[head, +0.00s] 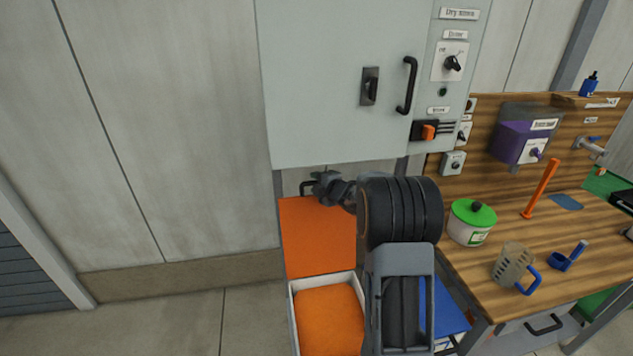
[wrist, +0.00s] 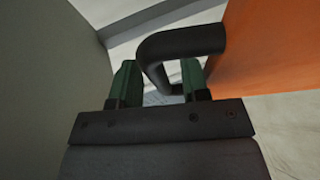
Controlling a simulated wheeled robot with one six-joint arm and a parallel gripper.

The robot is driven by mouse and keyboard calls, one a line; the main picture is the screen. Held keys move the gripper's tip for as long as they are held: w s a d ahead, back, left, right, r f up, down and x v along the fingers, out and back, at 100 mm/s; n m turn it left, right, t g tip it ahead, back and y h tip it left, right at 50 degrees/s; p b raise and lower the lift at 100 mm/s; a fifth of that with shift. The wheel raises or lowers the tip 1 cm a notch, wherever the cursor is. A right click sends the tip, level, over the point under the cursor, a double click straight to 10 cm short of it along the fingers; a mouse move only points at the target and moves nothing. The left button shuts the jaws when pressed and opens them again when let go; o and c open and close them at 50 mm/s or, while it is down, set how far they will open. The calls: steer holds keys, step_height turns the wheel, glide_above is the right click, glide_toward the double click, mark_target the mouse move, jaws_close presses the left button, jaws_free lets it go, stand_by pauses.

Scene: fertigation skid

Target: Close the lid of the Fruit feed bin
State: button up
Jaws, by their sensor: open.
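The bin (head: 293,307) stands low below the wall cabinet, with an orange inside; no name label on it is visible. Its orange lid (head: 318,235) stands raised at the back and also shows in the wrist view (wrist: 275,50). A black bar handle (wrist: 180,42) sticks out from the lid; part of it (head: 306,188) shows near the lid's top edge in the head view. My gripper (head: 318,184) is open at the handle. In the wrist view my green fingertips (wrist: 159,80) stand either side of part of the handle; contact cannot be told.
A pale cabinet (head: 320,80) hangs just above the lid and my gripper. To the right, a wooden workbench (head: 540,290) holds a green-lidded pot (head: 470,224), a perforated cup (head: 513,264) and an orange upright bar (head: 541,188). The floor at left is clear.

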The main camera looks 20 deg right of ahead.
steer(key=shift+w, duration=0.2)
steer(key=shift+c, duration=0.3)
jaws_close()
